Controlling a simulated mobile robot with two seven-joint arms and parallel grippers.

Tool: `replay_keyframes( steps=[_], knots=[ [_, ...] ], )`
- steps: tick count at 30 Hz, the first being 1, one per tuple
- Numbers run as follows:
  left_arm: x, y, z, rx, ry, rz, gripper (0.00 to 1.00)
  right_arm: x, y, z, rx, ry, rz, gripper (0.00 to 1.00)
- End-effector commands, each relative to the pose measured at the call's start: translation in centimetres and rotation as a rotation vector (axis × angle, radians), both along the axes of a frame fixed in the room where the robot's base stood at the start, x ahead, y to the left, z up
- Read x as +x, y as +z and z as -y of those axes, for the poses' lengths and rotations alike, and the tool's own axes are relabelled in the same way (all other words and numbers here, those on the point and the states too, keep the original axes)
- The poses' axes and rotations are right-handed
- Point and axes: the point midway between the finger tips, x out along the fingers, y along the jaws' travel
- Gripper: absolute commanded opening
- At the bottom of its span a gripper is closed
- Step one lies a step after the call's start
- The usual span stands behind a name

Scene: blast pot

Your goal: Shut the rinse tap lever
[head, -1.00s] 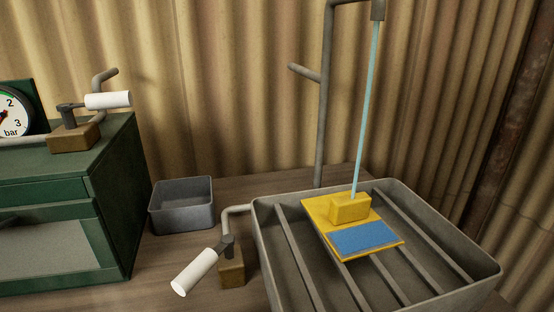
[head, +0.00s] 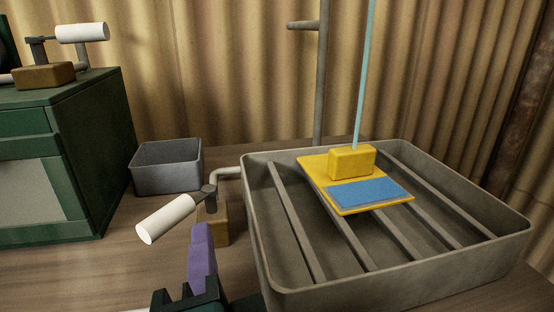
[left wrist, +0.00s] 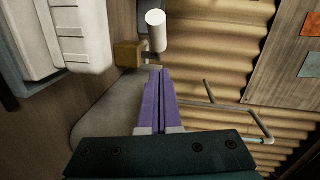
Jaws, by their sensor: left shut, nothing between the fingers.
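The rinse tap lever (head: 167,219) has a white cylindrical handle on a dark arm, pointing down and left from its brass-coloured tap body (head: 213,220), left of the grey sink (head: 258,240). A pale blue water stream (head: 363,80) falls onto a yellow piece (head: 351,162) with a blue pad on the sink's bars. My left gripper (head: 201,233) has purple fingers, shut and empty, just in front of the tap body and right of the handle. In the left wrist view, the fingertips (left wrist: 160,73) point at the handle (left wrist: 156,31), with a small apparent gap. My right gripper is out of view.
A grey open bin (head: 168,170) stands behind the tap. A green cabinet (head: 75,165) at left carries another white-handled lever (head: 82,32). A vertical pipe (head: 321,90) rises behind the sink. The wooden bench (head: 95,265) is bare left of the tap.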

Motion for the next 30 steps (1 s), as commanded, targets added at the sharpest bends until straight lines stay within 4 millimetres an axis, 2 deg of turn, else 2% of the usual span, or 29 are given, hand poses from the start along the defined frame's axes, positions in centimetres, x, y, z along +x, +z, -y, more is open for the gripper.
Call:
replay_keyframes(
  steps=[3, 9, 21, 26, 30],
  knots=[
    [1.1, -0.2, -1.7, 0.005, 0.001, 0.0, 0.0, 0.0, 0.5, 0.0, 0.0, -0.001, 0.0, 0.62],
    [1.8, -0.7, -3.3, 0.002, 0.0, -0.002, 0.0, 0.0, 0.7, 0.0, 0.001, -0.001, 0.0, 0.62],
    [1.9, -0.9, -3.7, -0.001, 0.0, -0.002, 0.0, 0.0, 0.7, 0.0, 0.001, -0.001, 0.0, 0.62],
    [2.0, -0.8, -4.9, 0.0, 0.002, -0.001, 0.0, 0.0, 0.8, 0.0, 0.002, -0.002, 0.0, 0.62],
    [2.1, -0.8, -4.9, 0.0, 0.001, 0.0, 0.0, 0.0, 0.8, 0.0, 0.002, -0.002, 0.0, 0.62]
  ],
)
